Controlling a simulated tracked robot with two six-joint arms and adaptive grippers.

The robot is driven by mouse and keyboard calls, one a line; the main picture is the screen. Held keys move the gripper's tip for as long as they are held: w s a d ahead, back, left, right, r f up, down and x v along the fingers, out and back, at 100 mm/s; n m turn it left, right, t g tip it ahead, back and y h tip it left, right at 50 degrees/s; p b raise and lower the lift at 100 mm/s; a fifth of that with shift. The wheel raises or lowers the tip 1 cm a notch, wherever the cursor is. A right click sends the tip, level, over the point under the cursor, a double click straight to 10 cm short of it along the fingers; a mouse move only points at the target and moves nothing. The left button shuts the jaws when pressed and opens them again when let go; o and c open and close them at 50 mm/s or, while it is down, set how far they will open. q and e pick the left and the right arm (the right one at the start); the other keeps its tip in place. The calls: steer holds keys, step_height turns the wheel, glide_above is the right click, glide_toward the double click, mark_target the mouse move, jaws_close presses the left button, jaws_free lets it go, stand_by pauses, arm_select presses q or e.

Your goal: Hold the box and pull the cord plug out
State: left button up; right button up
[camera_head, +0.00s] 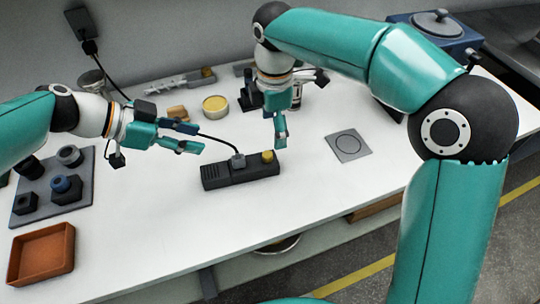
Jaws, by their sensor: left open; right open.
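A long dark box (218,178) lies on the white table in the middle of the view. A grey cord plug (238,160) sits in its top, and a black cord (215,139) runs from it up and left behind my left gripper. A yellow knob (267,156) stands on the box's right end. My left gripper (197,138) is open and empty, left of the plug and above the table, apart from the box. My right gripper (280,136) points down just above and right of the yellow knob. Its fingers overlap in this view, and contact with the box cannot be seen.
A grey plate with a circle (348,146) lies right of the box. A round yellow-topped tin (215,106) stands behind. An orange tray (42,253) and a grey board with dark blocks (80,201) are at left. The table in front of the box is clear.

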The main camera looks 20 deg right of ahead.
mark_target(274, 158)
step_height(274, 158, down, 12)
steer(key=shift+f, duration=0.1)
stand_by(0.5)
steer(key=c, duration=1.5)
steer(key=shift+o, duration=0.2)
